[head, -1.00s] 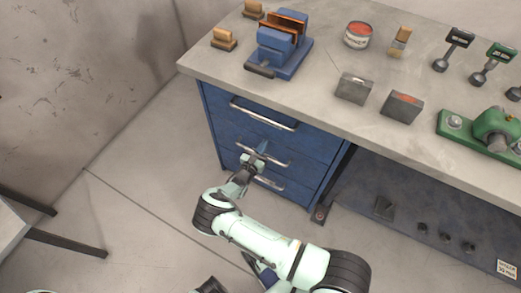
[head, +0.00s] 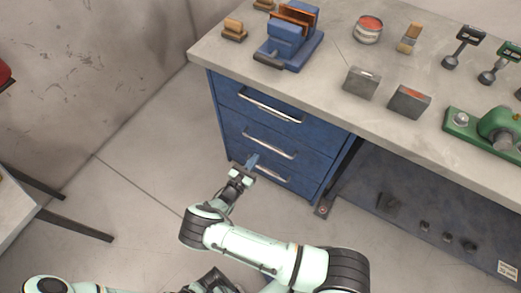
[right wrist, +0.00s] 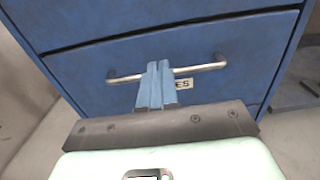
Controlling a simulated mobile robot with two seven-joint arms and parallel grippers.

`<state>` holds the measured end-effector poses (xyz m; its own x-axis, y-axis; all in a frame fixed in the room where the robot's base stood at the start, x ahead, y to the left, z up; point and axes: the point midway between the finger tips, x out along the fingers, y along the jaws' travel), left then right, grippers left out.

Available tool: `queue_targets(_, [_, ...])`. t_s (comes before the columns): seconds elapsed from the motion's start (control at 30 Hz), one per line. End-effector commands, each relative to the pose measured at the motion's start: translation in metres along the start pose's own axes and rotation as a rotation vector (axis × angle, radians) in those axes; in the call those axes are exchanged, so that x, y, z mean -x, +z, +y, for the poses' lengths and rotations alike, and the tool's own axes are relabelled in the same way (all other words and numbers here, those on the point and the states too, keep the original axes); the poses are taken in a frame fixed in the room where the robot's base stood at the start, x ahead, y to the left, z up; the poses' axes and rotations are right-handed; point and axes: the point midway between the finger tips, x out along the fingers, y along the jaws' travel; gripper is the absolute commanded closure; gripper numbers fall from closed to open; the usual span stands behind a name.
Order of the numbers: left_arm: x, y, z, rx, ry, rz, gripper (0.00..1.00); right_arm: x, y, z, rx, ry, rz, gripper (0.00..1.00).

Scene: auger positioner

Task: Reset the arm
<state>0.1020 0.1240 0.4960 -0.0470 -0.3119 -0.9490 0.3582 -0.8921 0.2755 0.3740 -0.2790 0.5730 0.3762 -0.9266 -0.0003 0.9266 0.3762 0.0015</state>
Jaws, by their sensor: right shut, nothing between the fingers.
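My right arm reaches up from the bottom of the head view. My right gripper (head: 251,160) is shut and empty, with its blue fingers pressed together, low in front of the blue drawer cabinet (head: 232,125). In the right wrist view the gripper (right wrist: 158,72) points at a drawer front (right wrist: 90,75) with a metal bar handle (right wrist: 205,67). The fingers cover the middle of the handle and part of a label; I cannot tell whether they touch it. The drawers look closed. Part of my left arm shows at the bottom left; its gripper is not seen.
The workbench top (head: 310,80) overhangs the cabinet, bearing a blue vise (head: 290,38), a red-topped can (head: 368,30), metal blocks (head: 408,101) and a green device (head: 495,130). A table edge (head: 15,215) stands at left. The floor between is clear.

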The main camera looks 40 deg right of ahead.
Motion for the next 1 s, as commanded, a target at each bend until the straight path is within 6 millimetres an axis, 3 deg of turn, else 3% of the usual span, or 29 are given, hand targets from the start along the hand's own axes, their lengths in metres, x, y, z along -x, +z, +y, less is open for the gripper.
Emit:
queue_targets(0.13, [0.000, 0.000, 0.000, 0.001, -0.001, -0.001, 1.00, 0.012, 0.000, 0.000, 0.001, 0.000, 0.000, 1.00])
queue_targets(0.4, [0.000, 0.000, 0.000, 0.001, -0.001, -0.001, 1.00, 0.014, 0.000, -0.001, 0.001, -0.002, 0.001, 1.00])
queue_targets(0.53, [0.004, 0.001, 0.001, 0.001, -0.001, -0.001, 1.00, 0.009, -0.007, -0.019, 0.003, -0.057, 0.048, 1.00])
queue_targets(0.67, [0.013, 0.003, 0.003, 0.001, -0.001, -0.004, 1.00, 0.003, -0.032, -0.080, -0.005, -0.249, 0.212, 1.00])
queue_targets(0.77, [0.024, 0.005, 0.006, 0.000, -0.002, -0.008, 1.00, 0.018, -0.057, -0.147, -0.045, -0.484, 0.404, 1.00])
queue_targets(0.87, [0.036, 0.007, 0.010, 0.000, -0.002, -0.013, 1.00, 0.059, -0.075, -0.210, -0.132, -0.757, 0.609, 1.00])
queue_targets(0.9, [0.041, 0.007, 0.011, 0.000, -0.003, -0.015, 1.00, 0.081, -0.079, -0.230, -0.184, -0.877, 0.689, 1.00])
queue_targets(0.97, [0.050, 0.008, 0.014, 0.000, -0.003, -0.018, 1.00, 0.121, -0.080, -0.253, -0.287, -1.069, 0.807, 1.00])
queue_targets(1.0, [0.057, 0.009, 0.016, 0.000, -0.003, -0.021, 1.00, 0.150, -0.076, -0.261, -0.377, -1.207, 0.881, 1.00])
